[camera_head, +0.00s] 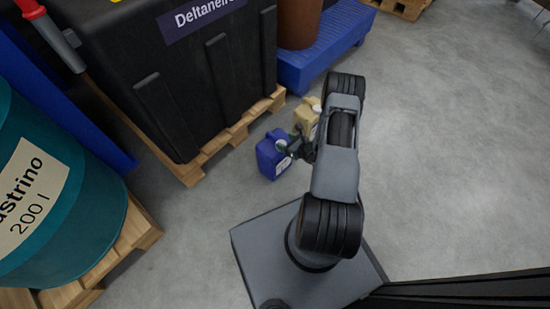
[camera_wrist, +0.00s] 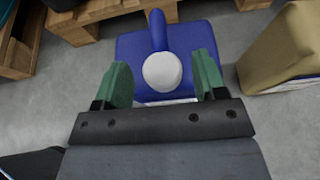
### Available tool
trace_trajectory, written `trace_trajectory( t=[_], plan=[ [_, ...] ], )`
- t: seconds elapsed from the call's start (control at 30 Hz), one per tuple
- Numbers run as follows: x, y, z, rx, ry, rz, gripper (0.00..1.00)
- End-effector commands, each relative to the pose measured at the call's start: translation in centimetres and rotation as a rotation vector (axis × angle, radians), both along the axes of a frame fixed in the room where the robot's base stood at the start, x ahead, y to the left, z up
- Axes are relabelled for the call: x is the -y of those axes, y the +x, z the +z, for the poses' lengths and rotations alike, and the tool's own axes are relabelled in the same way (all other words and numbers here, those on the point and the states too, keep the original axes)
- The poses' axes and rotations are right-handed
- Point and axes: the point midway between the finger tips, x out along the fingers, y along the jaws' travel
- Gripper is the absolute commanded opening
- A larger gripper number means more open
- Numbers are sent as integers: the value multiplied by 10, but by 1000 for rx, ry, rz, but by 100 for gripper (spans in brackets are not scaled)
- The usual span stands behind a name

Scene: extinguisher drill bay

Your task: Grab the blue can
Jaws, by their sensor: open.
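The blue can (camera_head: 270,156) stands on the grey floor in front of a black bin on a pallet. It has a pale label on one side. In the wrist view the blue can (camera_wrist: 132,48) shows from above, with a raised handle and a white round cap (camera_wrist: 162,71). My gripper (camera_wrist: 162,82) is open, with one green finger on each side of the cap. I cannot tell whether the fingers touch the can. In the head view my gripper (camera_head: 291,146) is at the can's right side, partly hidden by my arm.
A tan can (camera_head: 307,116) stands close behind and right of the blue can, and shows at the right in the wrist view (camera_wrist: 282,50). The black bin (camera_head: 170,80) on its wooden pallet (camera_head: 239,133) lies behind. A teal drum (camera_head: 85,210) stands left. The right floor is clear.

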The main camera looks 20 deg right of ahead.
Motion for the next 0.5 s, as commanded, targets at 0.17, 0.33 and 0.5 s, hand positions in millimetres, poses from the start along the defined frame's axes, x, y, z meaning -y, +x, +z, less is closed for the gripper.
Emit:
trace_trajectory(
  t=[0.17, 0.33, 0.5],
  plan=[
    [-4, 8, -4, -1, 1, 1, 65],
    [-12, 23, -14, 0, -1, 4, 65],
    [-21, 41, -22, 1, -1, 3, 65]
  ],
)
